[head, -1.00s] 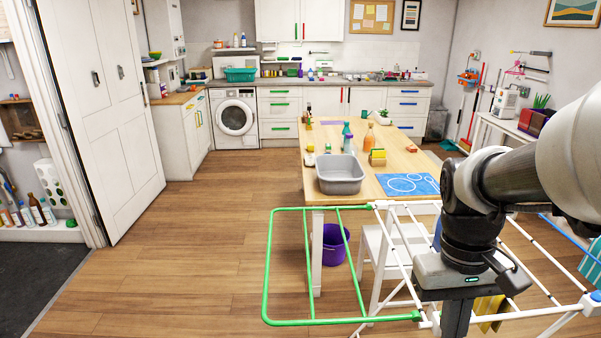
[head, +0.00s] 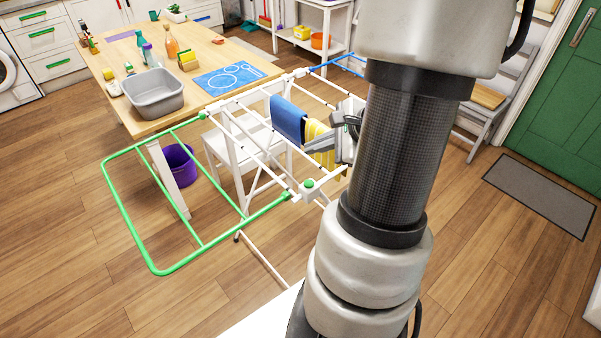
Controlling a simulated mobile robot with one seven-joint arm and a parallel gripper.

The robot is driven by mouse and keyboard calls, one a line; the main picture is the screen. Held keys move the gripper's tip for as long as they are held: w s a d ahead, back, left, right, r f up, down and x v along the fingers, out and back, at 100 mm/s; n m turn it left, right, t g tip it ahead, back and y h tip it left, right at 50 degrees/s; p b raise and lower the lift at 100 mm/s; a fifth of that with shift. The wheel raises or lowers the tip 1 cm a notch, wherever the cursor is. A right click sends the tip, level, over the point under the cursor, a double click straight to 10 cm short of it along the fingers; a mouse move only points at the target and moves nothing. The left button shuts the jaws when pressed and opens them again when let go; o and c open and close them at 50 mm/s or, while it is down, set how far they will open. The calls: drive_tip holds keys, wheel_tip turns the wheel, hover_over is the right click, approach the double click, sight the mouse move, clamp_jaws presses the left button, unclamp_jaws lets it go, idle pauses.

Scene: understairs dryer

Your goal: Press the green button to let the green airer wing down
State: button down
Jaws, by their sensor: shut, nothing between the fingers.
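The clothes airer has a green wing (head: 155,270) sticking out level to the left, as a green tube frame with two cross bars. The green button (head: 309,184) sits on top of a white corner block at the near end of the airer, close to the wing's hinge side. My gripper (head: 334,127) is above the airer's white middle rails, further back than the button and apart from it. It is shut and empty. My arm hides part of the airer's right side and part of the gripper.
A blue cloth (head: 288,120) and a yellow cloth (head: 318,138) hang on the airer. A wooden table (head: 160,60) with a grey basin (head: 155,93) stands behind the wing. A purple bucket (head: 180,164) is on the floor beneath. Floor at the left front is clear.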

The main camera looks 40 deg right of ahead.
idle(0.3)
drive_tip(key=b, duration=0.6)
hover_over(313, 185)
wheel_tip(313, 185, down, 8)
drive_tip(key=shift+f+b, duration=0.35)
drive_tip(key=shift+b, duration=0.2)
drive_tip(key=shift+f, duration=0.1)
idle(1.3)
drive_tip(key=shift+f+b, duration=0.35)
drive_tip(key=shift+b, duration=0.25)
